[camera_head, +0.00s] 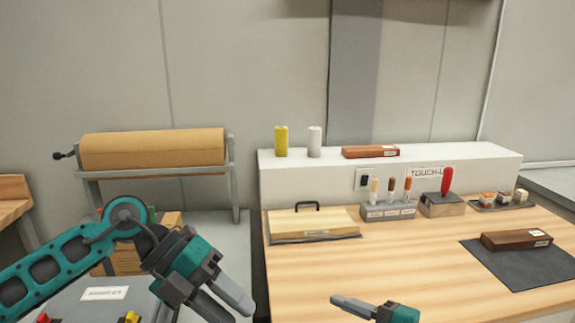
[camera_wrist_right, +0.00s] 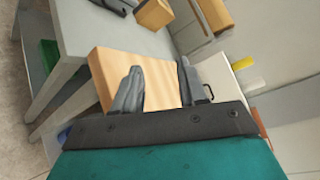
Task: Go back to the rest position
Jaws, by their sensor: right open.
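My left gripper (camera_head: 222,303) hangs at the lower middle of the head view, pointing down and right, in front of the bench's left end. Its fingers run near the bottom edge, and their gap is unclear. My right gripper (camera_head: 352,305) enters at the bottom, its grey fingers pointing left over the wooden bench top (camera_head: 320,262). In the right wrist view its two fingers (camera_wrist_right: 160,85) stand apart with nothing between them; light wood shows behind them. Both grippers appear clear of the bench objects.
A lidded wooden tray (camera_head: 313,224), a tool holder (camera_head: 388,211), a red-handled tool (camera_head: 447,181) and a dark mat (camera_head: 525,262) with a brown block (camera_head: 516,240) occupy the bench. A paper roll (camera_head: 152,149) stands at left. The bench's front middle is bare.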

